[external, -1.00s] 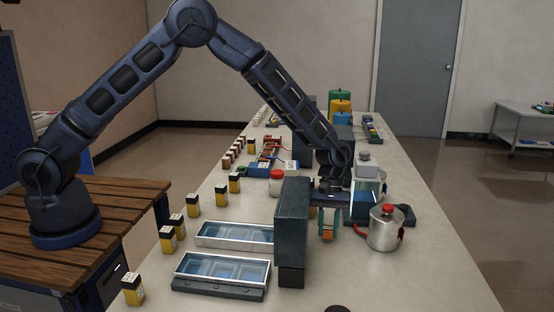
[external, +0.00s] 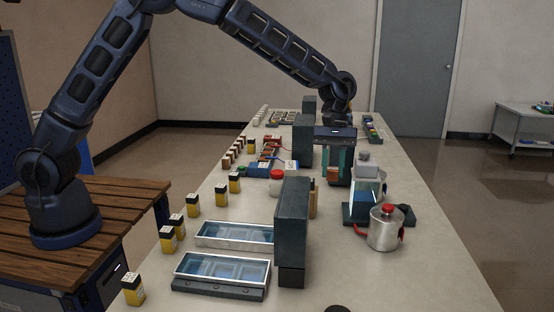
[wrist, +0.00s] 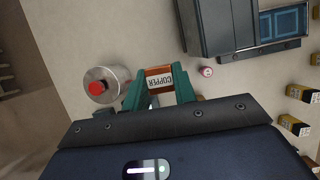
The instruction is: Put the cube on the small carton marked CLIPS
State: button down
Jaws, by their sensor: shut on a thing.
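My gripper (external: 339,174) is shut on an orange-brown cube with a white label reading COPPER. In the wrist view the cube (wrist: 158,78) sits between the two teal fingers. In the external view the gripper hangs over the middle of the long bench, behind the clear-sided box, and the cube is hard to make out there. No carton with a readable CLIPS mark shows. Small yellow-and-black cartons (external: 167,239) stand along the bench's left side, but their lettering is too small to read.
A tall dark block (external: 292,220) stands near the middle, with blue-windowed trays (external: 222,268) to its left. A metal canister with a red knob (external: 384,230) and a clear-sided box (external: 367,187) stand right. A red-lidded jar (external: 275,183) is behind the block. The front right bench is clear.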

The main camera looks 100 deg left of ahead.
jog(key=s+a+r+n+t, duration=0.1)
jog(key=s+a+r+n, duration=0.1)
jog(key=a, duration=0.9)
jog(key=s+a+r+n+t, duration=0.1)
jog(key=s+a+n, duration=0.15)
jog(key=a, duration=0.75)
notch_tip(320, 180, up, 3)
jog(key=n+t+y, duration=0.1)
jog(key=n, duration=0.4)
send_over(294, 165)
jog(key=s, duration=0.1)
jog(key=f, duration=1.9)
jog(key=shift+a+f, duration=0.25)
jog(key=shift+f, duration=0.05)
jog(key=shift+f, duration=0.15)
jog(key=c, duration=1.1)
grip_release()
jog(key=v, duration=1.2)
jog(key=shift+s+d, duration=0.25)
